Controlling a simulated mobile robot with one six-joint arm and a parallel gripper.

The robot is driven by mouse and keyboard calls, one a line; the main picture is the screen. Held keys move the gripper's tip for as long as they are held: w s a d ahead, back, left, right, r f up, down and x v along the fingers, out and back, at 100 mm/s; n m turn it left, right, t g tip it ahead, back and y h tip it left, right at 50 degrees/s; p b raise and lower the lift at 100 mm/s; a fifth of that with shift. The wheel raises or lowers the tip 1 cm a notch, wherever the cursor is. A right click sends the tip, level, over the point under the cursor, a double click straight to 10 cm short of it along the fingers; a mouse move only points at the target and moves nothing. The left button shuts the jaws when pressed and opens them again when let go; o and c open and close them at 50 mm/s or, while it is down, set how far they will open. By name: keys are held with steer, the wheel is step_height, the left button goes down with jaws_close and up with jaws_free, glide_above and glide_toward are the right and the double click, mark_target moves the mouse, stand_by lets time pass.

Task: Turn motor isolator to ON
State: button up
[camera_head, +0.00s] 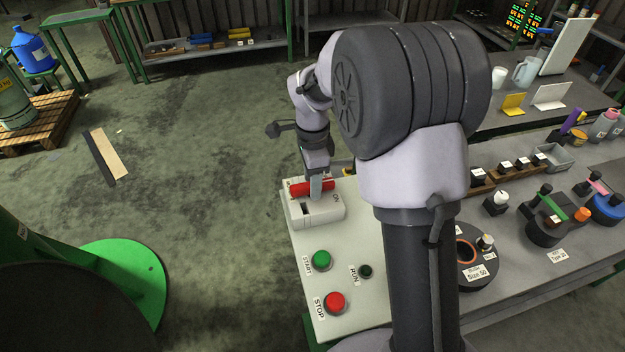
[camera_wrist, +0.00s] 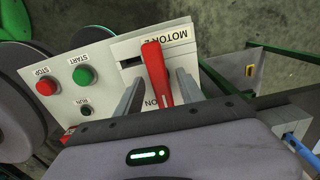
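The motor isolator is a pale box (camera_head: 325,212) at the far end of the control panel, with a red handle (camera_head: 297,189) and a dark slot. In the wrist view the red handle (camera_wrist: 153,65) lies between my two fingers, with the "ON" label close to its near end and the dark slot to its left. My gripper (camera_wrist: 160,76) is open around the handle, with a visible gap on the right finger's side. Whether the left finger touches the handle I cannot tell. In the head view my gripper (camera_head: 316,186) points down over the handle and partly hides it.
The panel also carries a green START button (camera_head: 321,259), a red STOP button (camera_head: 334,302) and a dark RUN lamp (camera_head: 365,271). A grey bench (camera_head: 520,280) with several parts stands to the right. Open floor lies to the left.

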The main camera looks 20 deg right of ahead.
step_height(320, 180, up, 17)
steer(key=p, duration=0.6)
steer(key=shift+r, duration=0.2)
